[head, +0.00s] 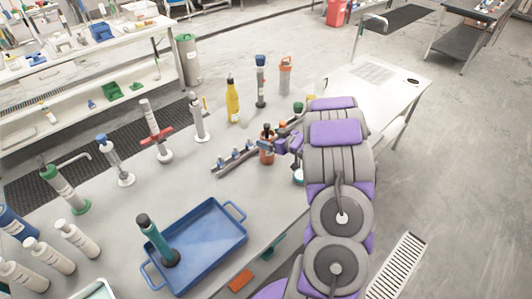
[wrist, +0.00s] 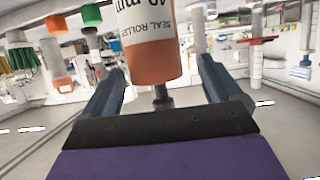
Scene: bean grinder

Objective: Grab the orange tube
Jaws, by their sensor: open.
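An orange tube (head: 266,152) stands upright on the grey table, just left of my gripper (head: 284,143) in the head view; the arm hides part of that area. In the wrist view, an orange-brown tube (wrist: 152,62) with a white, black-lettered label is large at the top centre. My gripper (wrist: 162,82) is open there, with one dark blue finger on each side of the tube. The tube appears between or just beyond the fingertips; I cannot tell how deep. I see no finger closed on it.
A yellow bottle (head: 233,103), a grey cylinder (head: 261,82) and an orange-topped bottle (head: 286,75) stand behind. A blue tray (head: 207,232) is at the front left. Bare table lies between the tray and the rack.

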